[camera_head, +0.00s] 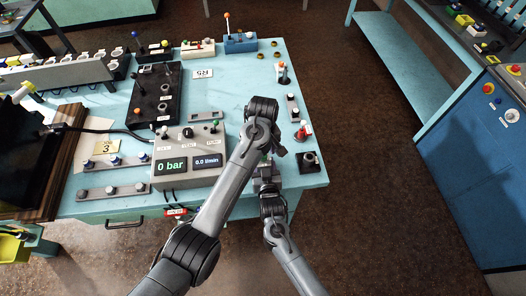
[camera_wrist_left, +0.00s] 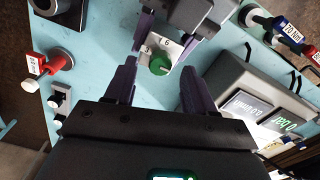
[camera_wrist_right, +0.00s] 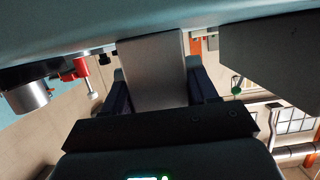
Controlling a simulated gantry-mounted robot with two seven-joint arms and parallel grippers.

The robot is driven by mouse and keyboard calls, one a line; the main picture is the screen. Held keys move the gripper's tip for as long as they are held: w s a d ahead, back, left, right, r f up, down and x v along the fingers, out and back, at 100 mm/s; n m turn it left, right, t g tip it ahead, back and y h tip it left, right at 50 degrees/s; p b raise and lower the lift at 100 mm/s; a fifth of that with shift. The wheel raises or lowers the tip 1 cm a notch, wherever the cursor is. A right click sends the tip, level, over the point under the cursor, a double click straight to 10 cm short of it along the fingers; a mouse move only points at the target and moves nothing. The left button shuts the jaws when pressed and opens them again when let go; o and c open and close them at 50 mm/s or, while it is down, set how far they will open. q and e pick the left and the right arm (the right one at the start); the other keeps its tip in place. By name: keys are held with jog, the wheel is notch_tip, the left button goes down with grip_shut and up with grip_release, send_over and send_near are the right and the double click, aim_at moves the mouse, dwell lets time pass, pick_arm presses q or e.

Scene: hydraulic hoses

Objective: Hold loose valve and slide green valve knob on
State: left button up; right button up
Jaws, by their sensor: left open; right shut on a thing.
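The green valve knob (camera_wrist_left: 159,66) is a round green disc with a pale pointer line, in front of a white numbered face in the left wrist view. My left gripper (camera_wrist_left: 160,72) is open, one finger on either side of the knob and apart from it. My right gripper (camera_wrist_right: 158,78) is shut on a grey block, the loose valve (camera_wrist_right: 154,62), which sits between its fingers. The right gripper also shows at the top of the left wrist view. I cannot tell whether the knob is seated on the valve. In the head view my left arm hides most of this spot.
A grey console (camera_head: 188,157) with two displays stands left of the grippers. A red valve (camera_head: 303,132) and a dark square-based fitting (camera_head: 309,161) stand at the right edge of the teal bench (camera_head: 240,80). The floor beyond is clear.

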pick_arm(q)
notch_tip(320, 180, up, 11)
jog(key=shift+f, duration=0.2)
dwell(0.5)
pick_arm(e)
jog(key=o, duration=1.4)
